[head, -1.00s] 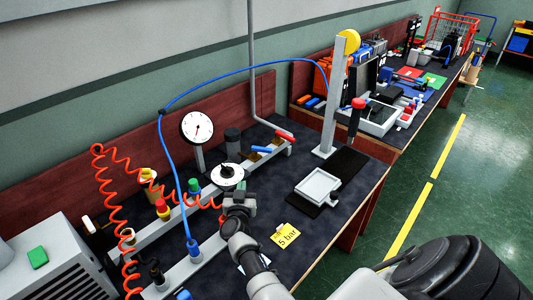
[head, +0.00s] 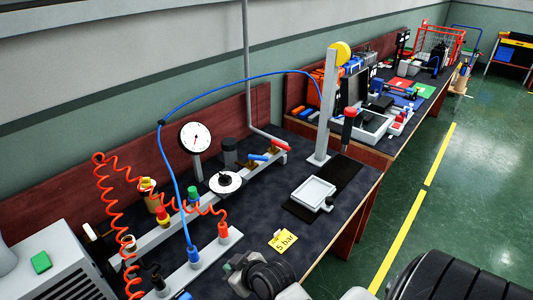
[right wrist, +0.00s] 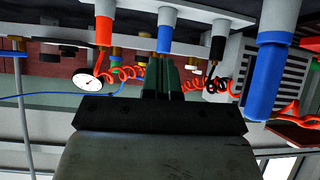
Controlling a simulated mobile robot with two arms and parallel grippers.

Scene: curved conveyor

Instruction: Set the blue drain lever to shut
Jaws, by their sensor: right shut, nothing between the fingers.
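The blue lever (head: 258,157) sits on a brass valve at the far end of the grey rail (head: 156,235). Its handle lies low and points left, close to the rail's line. A red lever (head: 280,146) is beside it. My right gripper (head: 232,264) is shut and empty at the bench's front, well apart from the blue lever, near the plug block. In the right wrist view its fingers (right wrist: 162,76) are together below a row of plugs. My left gripper is not in view.
A gauge (head: 195,137), a black-and-white dial (head: 225,182) and coiled orange hose (head: 105,225) stand around the rail. The plug block (head: 215,249) is close to my gripper. A yellow "5 bar" tag (head: 282,241) and a white tray (head: 313,193) lie to the right.

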